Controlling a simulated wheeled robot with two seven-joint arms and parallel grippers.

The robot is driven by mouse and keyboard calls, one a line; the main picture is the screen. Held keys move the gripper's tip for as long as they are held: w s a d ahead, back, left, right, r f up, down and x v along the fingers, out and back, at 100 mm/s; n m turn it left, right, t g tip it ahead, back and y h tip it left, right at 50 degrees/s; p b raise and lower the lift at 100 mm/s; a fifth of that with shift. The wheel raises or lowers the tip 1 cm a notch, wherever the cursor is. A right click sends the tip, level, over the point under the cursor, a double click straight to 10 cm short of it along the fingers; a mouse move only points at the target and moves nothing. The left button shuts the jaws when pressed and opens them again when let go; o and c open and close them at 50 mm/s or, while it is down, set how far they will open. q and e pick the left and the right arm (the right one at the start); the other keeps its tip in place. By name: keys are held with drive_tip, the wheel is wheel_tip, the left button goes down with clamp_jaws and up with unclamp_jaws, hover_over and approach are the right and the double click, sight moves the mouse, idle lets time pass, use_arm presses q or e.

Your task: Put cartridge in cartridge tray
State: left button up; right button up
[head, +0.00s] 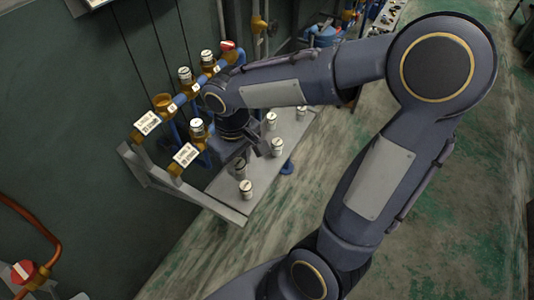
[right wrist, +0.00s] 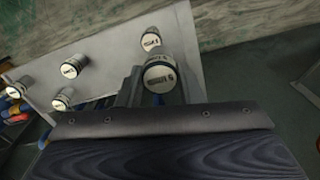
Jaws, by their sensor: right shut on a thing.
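My right gripper (head: 243,160) is shut on a white cartridge with a dark band, over the light grey tray (head: 222,187). The held cartridge (right wrist: 160,76) sits between the fingers in the right wrist view; in the head view it (head: 240,168) is partly shaded by the gripper. I cannot tell whether its base touches the tray. Another cartridge (head: 246,189) stands close beside it and also shows in the right wrist view (right wrist: 151,39). Several more cartridges (head: 277,146) stand upright farther along the tray. My left gripper is not in view.
Blue pipes with brass sockets run along the wall beside the tray, with cartridges (head: 197,128) in some of them. One brass socket (head: 163,102) looks empty. White labels (head: 146,122) stand in front. A red-capped valve (head: 24,271) is at lower left. The floor right of the tray is clear.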

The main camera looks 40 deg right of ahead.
drive_tip(key=w+d+f, duration=0.2)
drive_tip(key=w+f, duration=0.1)
drive_tip(key=w+d+f+p, duration=0.1)
drive_tip(key=w+d+f, duration=0.2)
drive_tip(key=w, duration=0.1)
drive_tip(key=w+d+f+p, duration=0.1)
drive_tip(key=w+d+f, duration=0.1)
drive_tip(key=w+f, duration=0.1)
drive_tip(key=shift+w+d+f, duration=0.15)
drive_tip(key=shift+w+f, duration=0.1)
drive_tip(key=shift+w, duration=0.05)
wheel_tip(320, 180, down, 3)
drive_tip(key=shift+r+p, duration=0.1)
drive_tip(key=shift+p, duration=0.2)
drive_tip(key=shift+f+b, duration=0.3)
drive_tip(key=o, duration=1)
drive_tip(key=shift+r, duration=0.1)
